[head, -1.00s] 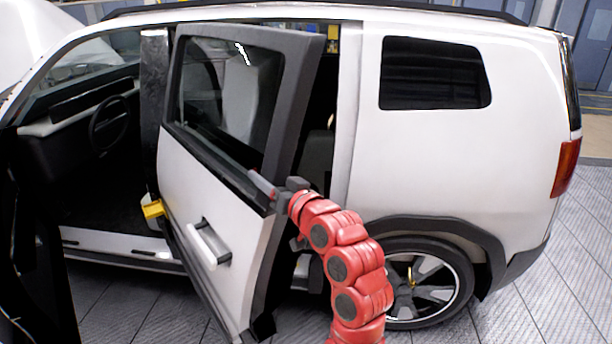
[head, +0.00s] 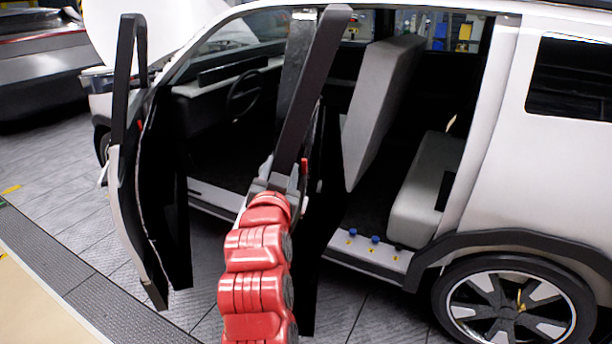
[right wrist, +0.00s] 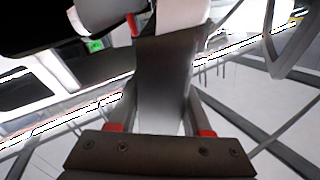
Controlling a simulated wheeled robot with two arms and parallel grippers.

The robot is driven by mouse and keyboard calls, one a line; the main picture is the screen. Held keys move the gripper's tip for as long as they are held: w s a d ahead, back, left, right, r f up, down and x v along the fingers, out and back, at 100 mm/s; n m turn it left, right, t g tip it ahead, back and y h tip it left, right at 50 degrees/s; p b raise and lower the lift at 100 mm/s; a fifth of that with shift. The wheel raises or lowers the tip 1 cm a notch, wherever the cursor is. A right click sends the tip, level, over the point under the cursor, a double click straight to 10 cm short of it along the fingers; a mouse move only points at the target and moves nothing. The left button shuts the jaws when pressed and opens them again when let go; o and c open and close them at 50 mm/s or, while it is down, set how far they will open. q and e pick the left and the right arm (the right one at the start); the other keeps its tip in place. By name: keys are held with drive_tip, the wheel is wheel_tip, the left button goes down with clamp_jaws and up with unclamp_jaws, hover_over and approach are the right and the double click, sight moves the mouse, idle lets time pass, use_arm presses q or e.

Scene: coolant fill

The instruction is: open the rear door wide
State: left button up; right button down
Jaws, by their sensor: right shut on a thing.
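The rear door (head: 312,85) of the white car stands open and shows almost edge-on in the head view, its dark window frame rising above my gripper. My right gripper (head: 273,183), on the red arm, is at the door's free edge around mid-height. In the right wrist view, the fingers of my right gripper (right wrist: 160,115) are on both sides of the dark grey door edge (right wrist: 163,78) and shut on it. My arm hides part of the door's lower half, and its outside handle is not visible in the head view. My left gripper is not in view.
The front door (head: 125,190) also stands open at the left. Behind the rear door, the opening shows a grey seat back (head: 382,95), a rear seat (head: 425,200) and a sill (head: 365,252) with blue-topped pieces. The rear wheel (head: 515,305) is at the lower right.

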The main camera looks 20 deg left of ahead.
drive_tip(key=shift+s+a+r, duration=0.1)
drive_tip(key=shift+a+r, duration=0.15)
drive_tip(key=shift+a, duration=0.05)
drive_tip(key=c, duration=0.7)
unclamp_jaws()
drive_tip(key=o, duration=0.4)
drive_tip(key=shift+f, duration=0.2)
drive_tip(key=shift+c, duration=0.2)
